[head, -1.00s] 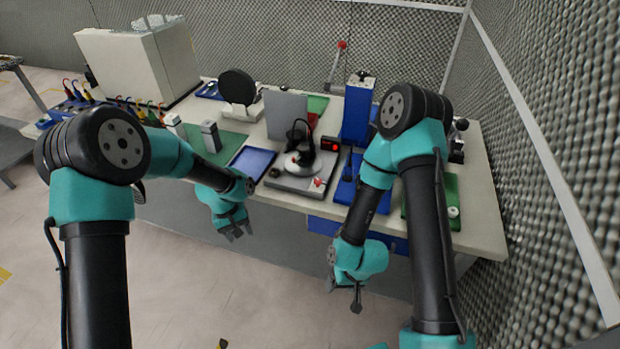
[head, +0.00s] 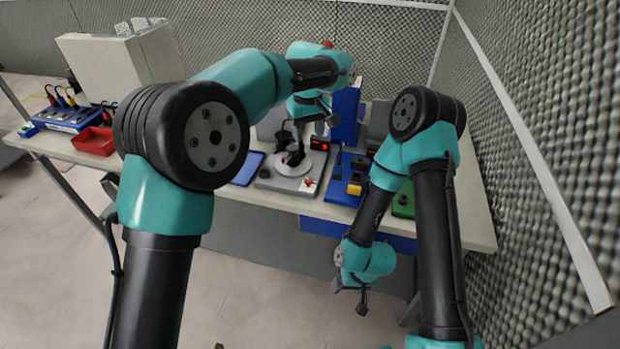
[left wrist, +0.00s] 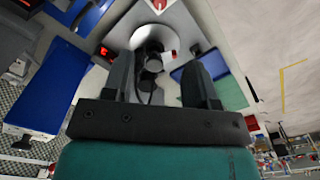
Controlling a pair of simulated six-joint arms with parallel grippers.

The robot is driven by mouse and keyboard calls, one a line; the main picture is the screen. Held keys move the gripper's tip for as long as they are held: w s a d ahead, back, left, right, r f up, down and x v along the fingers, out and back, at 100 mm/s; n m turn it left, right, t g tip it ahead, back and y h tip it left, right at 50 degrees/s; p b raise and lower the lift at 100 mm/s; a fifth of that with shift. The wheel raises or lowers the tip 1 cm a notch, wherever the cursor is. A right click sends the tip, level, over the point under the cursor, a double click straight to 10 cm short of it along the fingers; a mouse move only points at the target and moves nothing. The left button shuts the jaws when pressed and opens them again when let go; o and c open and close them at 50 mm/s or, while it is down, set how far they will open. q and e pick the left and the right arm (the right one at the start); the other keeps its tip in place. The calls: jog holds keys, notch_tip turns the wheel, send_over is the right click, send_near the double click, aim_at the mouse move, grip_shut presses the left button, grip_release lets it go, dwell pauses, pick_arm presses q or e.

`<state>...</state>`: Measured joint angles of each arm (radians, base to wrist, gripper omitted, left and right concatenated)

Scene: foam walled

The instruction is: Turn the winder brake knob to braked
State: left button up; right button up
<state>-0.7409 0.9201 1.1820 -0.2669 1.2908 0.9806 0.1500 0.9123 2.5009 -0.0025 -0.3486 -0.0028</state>
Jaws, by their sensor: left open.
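The winder is a grey box (head: 272,182) with a pale round disc (head: 293,166), a black upright part and a red-lit display (head: 320,145). A small red-and-white knob (head: 308,183) sits at its front right corner; I cannot read its setting. In the left wrist view, the disc (left wrist: 138,40) lies beyond the fingers and a red-and-white part (left wrist: 159,5) is cut by the top edge. My left gripper (left wrist: 160,88) is open and empty above the winder, apart from the knob. My right gripper (head: 350,296) hangs in front of the table; its jaw opening is unclear.
A tall blue block (head: 346,110) stands behind. A red bin (head: 92,142) sits at the far left. Foam walls enclose the back and right.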

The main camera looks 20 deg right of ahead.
aim_at(308, 180)
pick_arm(q)
jog(key=shift+f, duration=0.1)
notch_tip(308, 180, down, 17)
jog(key=shift+f, duration=0.15)
dwell(0.5)
jog(key=c, duration=0.9)
